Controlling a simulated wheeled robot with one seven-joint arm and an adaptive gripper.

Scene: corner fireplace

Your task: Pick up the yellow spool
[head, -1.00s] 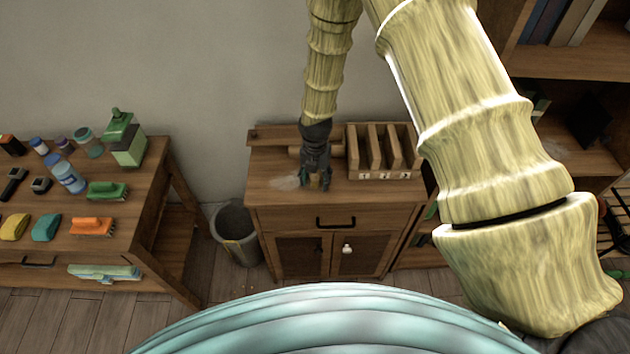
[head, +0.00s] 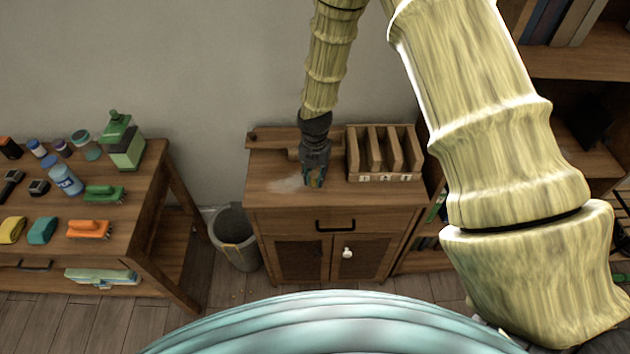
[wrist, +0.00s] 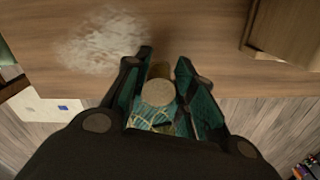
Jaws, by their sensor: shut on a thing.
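The yellow spool (wrist: 158,92) shows in the wrist view as a dull yellow round end between the two fingers. My gripper (wrist: 165,85) is shut on it, a finger on each side. In the head view my gripper (head: 315,182) points down at the top of the small wooden cabinet (head: 265,200), near its front edge. The spool is mostly hidden by the fingers there. I cannot tell whether it touches the cabinet top.
A pale dusty patch (head: 287,184) lies left of my gripper. A wooden slotted rack (head: 383,177) stands close on the right. A grey bin (head: 236,250) is on the floor. A side table (head: 150,220) at left holds bottles and brushes.

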